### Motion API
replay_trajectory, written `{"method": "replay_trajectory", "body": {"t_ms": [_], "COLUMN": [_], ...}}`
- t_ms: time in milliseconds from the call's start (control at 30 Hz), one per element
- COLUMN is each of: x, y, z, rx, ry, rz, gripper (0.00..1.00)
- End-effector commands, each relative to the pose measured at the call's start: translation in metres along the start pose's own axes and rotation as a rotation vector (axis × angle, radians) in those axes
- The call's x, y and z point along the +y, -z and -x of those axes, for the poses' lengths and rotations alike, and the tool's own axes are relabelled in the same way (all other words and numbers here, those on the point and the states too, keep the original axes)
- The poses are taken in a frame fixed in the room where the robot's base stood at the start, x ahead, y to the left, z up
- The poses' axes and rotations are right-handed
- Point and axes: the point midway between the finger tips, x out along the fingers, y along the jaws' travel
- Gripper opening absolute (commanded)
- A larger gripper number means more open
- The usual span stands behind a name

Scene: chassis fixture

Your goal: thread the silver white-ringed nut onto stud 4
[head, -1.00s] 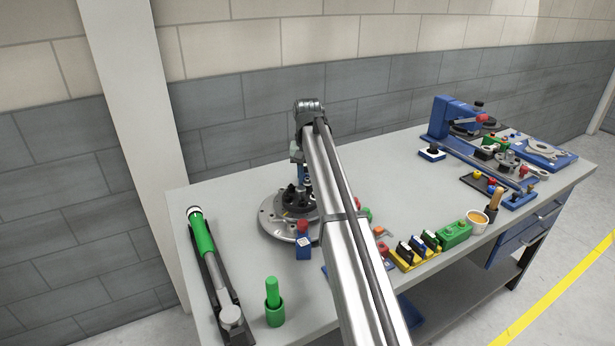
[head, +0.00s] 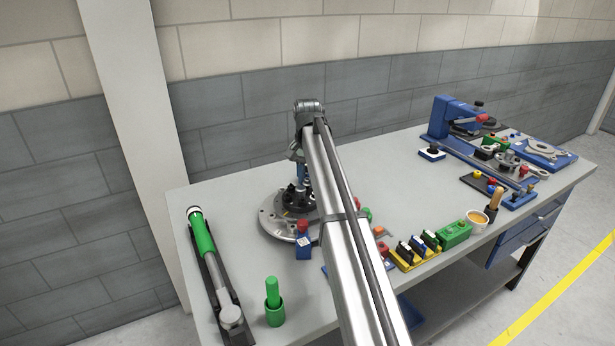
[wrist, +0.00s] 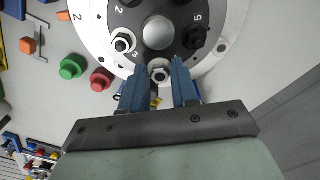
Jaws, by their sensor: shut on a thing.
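The silver white-ringed nut (wrist: 160,75) is between the blue fingertips of my gripper (wrist: 160,69) in the wrist view, and the jaws are shut on it. It is at the near edge of the dark hub (wrist: 158,54), between the positions marked 3 and 5, where stud 4 would be. The stud itself is hidden, and I cannot tell whether the nut is around it or above it. In the head view my arm partly hides the round chassis fixture (head: 269,219), and the nut cannot be made out.
A pale nut (wrist: 123,40) sits on the stud by the 3, and a dark nut (wrist: 194,38) by the 5. A green knob (wrist: 73,66) and red knob (wrist: 101,79) stand close left of the fixture. A blue block with a red top (head: 303,240) stands at its front.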

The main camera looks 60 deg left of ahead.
Motion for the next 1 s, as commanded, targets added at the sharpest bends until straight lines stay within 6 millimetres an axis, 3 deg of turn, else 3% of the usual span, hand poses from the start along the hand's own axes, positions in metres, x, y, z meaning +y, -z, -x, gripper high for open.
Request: {"method": "replay_trajectory", "body": {"t_ms": [433, 1000], "x": [-0.0001, -0.0002], "y": [0.0000, 0.0002], "z": [-0.0010, 0.0042], "rx": [0.000, 0.000], "ry": [-0.001, -0.001], "rz": [-0.283, -0.298], "gripper": [0.00, 0.00]}}
